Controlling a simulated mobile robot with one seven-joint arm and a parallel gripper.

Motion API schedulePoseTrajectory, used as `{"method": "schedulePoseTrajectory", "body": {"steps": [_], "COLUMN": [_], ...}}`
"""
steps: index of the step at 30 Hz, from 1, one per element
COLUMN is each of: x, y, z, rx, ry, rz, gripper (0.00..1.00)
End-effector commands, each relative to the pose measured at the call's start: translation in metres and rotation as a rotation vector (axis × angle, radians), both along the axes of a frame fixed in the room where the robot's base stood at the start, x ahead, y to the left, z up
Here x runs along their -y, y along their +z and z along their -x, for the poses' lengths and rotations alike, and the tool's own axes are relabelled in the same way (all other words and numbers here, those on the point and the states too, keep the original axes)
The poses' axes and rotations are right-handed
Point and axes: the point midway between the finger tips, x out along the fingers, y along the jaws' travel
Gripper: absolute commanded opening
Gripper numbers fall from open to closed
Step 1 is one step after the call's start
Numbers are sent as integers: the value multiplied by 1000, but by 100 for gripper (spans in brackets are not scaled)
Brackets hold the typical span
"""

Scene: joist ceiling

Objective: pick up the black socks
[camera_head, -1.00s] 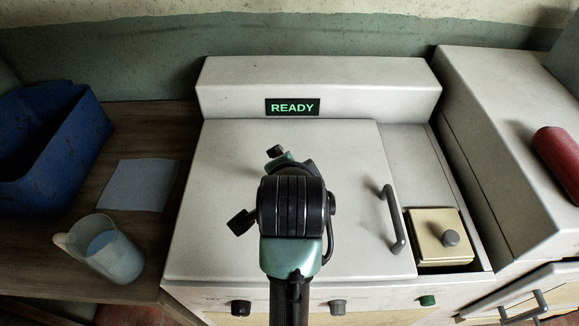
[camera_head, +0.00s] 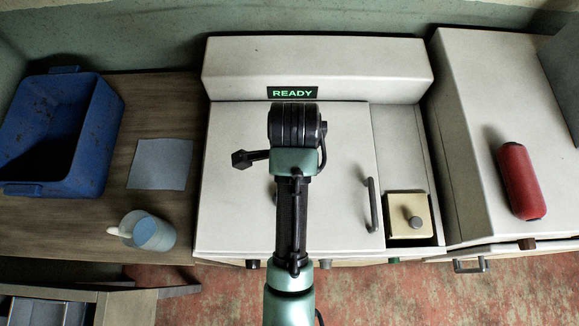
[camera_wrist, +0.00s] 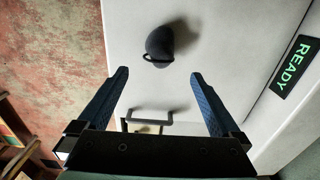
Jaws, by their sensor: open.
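The black socks (camera_wrist: 160,43) show as a dark rounded bundle with a loop-like fold, lying on the white lid in the wrist view. In the head view my arm hides most or all of them. My gripper (camera_wrist: 158,76) is open and empty, its two blue-black fingers apart. The socks lie beyond the fingertips, roughly in line with the gap, not touching. In the head view the fingers are hidden behind my wrist.
The white machine lid (camera_head: 235,215) has a grey handle (camera_head: 372,205), also in the wrist view (camera_wrist: 150,114). A blue bin (camera_head: 88,140), paper (camera_head: 160,164) and cup (camera_head: 150,231) stand left. A red cylinder (camera_head: 520,180) lies right. A beige block (camera_head: 405,210) sits beside the handle.

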Motion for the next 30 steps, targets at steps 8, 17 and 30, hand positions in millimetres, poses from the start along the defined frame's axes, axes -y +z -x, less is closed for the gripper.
{"method": "schedulePoseTrajectory", "body": {"steps": [8, 17, 30], "x": [0, 0, -6], "y": [-43, -75, -123], "z": [2, 0, 1], "rx": [-7, 1, 0], "ry": [1, 1, 2], "rz": [0, 0, 0], "gripper": [100, 100, 100]}}
